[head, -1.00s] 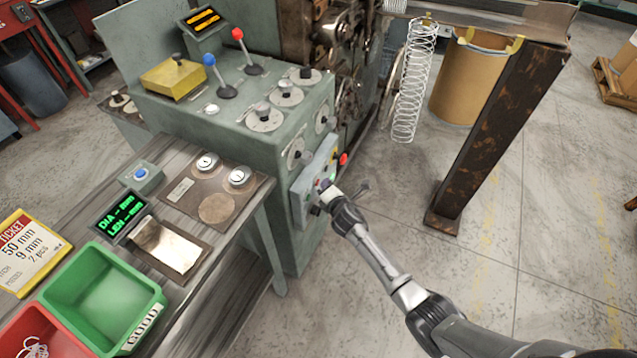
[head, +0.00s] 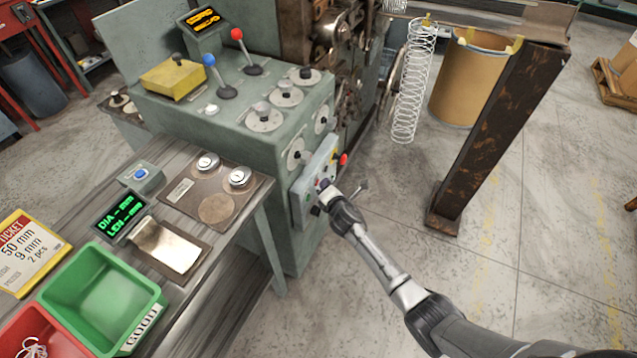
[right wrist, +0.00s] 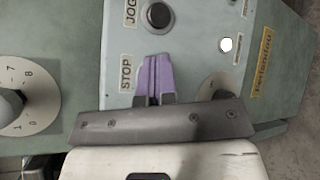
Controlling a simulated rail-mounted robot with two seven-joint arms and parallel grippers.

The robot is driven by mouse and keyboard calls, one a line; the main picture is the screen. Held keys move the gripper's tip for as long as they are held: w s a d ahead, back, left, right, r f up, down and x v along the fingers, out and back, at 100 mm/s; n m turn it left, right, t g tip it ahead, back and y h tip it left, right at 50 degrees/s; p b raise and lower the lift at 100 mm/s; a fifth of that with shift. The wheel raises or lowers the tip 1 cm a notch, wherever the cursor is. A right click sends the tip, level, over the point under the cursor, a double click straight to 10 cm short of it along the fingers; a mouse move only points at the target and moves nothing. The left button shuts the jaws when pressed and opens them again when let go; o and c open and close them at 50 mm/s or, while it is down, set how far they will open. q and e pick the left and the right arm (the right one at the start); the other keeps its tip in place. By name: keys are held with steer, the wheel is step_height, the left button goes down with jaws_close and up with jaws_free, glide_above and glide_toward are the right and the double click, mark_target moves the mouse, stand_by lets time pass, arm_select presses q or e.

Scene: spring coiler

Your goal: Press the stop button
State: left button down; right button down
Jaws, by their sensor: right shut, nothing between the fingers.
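The stop button's place is marked by a STOP label (right wrist: 125,74) on the grey control panel (right wrist: 190,65) in the right wrist view. The button itself is hidden behind my right gripper (right wrist: 155,75). Its purple fingers are shut together, empty, and lie over the panel just right of the label. Whether they touch the button I cannot tell. In the head view my right gripper (head: 323,186) is at the front of the control panel (head: 304,192) on the green machine (head: 210,118). My left gripper is not in view.
A black button (right wrist: 158,15) by the JOG label and a white lamp (right wrist: 226,44) sit nearby. A red knob (head: 343,160) sticks out at the panel's right. A workbench (head: 235,268) with a green bin (head: 100,290) stands left. A rusty post (head: 490,130) stands right.

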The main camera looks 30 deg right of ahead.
steer(key=shift+s+d+p, duration=0.3)
steer(key=shift+s+p, duration=0.05)
steer(key=shift+s, duration=0.25)
steer(key=s, duration=0.1)
steer(key=s+d+p, duration=0.1)
steer(key=s, duration=0.1)
steer(key=s+d+p, duration=0.1)
steer(key=shift+s+d, duration=0.15)
steer(key=shift+d, duration=0.1)
stand_by(0.8)
